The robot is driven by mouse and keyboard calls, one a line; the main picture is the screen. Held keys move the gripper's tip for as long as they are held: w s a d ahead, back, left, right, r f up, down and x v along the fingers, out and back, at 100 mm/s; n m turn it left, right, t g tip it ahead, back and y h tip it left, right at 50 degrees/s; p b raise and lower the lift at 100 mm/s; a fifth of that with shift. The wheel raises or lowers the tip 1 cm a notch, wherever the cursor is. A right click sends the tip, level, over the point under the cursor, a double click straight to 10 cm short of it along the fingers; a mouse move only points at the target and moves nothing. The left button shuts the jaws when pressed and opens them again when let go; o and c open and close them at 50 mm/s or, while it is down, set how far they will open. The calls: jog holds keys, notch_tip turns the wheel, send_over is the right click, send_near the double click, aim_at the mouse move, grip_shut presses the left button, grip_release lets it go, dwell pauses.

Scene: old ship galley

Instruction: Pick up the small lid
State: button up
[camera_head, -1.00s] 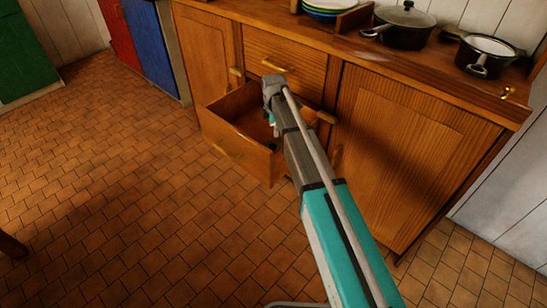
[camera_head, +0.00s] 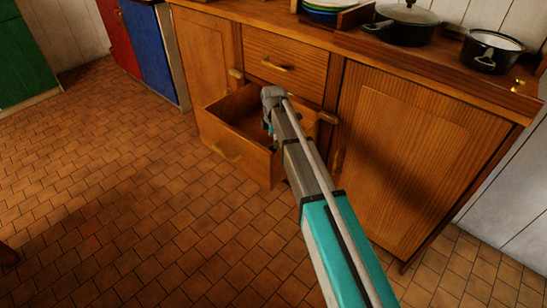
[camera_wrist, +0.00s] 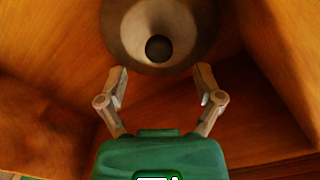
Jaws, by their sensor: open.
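In the wrist view a small round grey-beige lid (camera_wrist: 188,40) with a dark round knob (camera_wrist: 158,48) lies inside the wooden drawer, at the top of the picture. My gripper (camera_wrist: 162,70) is open, with its two fingers apart on either side just below the knob in the picture. Nothing is between the fingertips. I cannot tell whether they touch the lid. In the head view the end of my arm is over the open drawer (camera_head: 240,160), and the lid is hidden there.
The closed upper drawer (camera_head: 285,62) is just above the open one. A lidded pot (camera_head: 405,32) and an open black pot (camera_head: 490,50) stand on the counter (camera_head: 440,66), with stacked plates (camera_head: 325,10) beside them. The tiled floor (camera_head: 120,200) left of the drawer is clear.

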aim_at(273, 149)
jog(key=shift+a+f+b, duration=0.15)
jog(key=shift+f+b, duration=2.45)
jog(key=shift+f, duration=0.05)
jog(key=shift+c, duration=0.2)
grip_shut()
